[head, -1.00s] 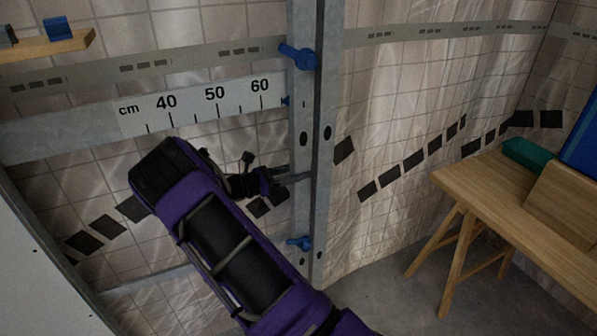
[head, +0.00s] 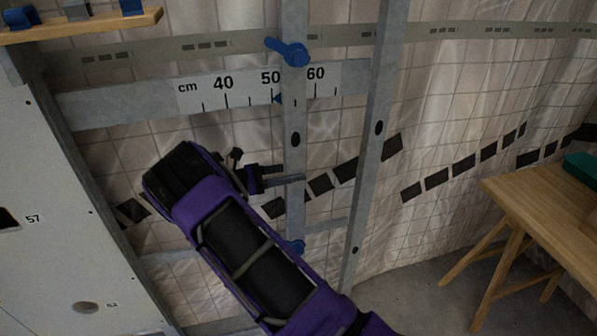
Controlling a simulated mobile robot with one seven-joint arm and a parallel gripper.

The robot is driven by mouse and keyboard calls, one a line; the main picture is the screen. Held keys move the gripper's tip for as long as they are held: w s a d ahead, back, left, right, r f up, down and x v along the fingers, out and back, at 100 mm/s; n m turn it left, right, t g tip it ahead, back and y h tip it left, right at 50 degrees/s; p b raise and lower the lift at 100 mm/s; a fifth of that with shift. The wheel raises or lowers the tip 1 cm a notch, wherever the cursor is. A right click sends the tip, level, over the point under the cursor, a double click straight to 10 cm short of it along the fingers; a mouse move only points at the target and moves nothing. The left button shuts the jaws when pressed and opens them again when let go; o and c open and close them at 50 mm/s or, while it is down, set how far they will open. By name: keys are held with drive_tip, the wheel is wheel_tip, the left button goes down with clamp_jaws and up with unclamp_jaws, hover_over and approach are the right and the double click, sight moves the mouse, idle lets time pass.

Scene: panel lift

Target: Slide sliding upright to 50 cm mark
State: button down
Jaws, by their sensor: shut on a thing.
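The sliding upright (head: 295,115) is a grey metal post standing in front of the scale, with dark holes in it. A small blue pointer (head: 277,99) on its left side sits at about the 50 tick of the cm scale (head: 185,98); I cannot tell any small offset. My gripper (head: 286,180) reaches in from the left and is shut on the upright at mid height. The exact contact is partly hidden.
A second grey upright (head: 372,140) stands to the right, with a gap between. A wooden table (head: 545,215) with a green object (head: 582,168) is at right. A white panel (head: 70,230) stands at left, below a wooden shelf (head: 85,27) with blue items.

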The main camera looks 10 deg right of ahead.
drive_tip(key=shift+c, duration=2)
unclamp_jaws()
drive_tip(key=a, duration=1.7)
drive_tip(key=shift+s+a+b, duration=0.2)
drive_tip(key=shift+s+b, duration=0.1)
drive_tip(key=shift+b, duration=0.1)
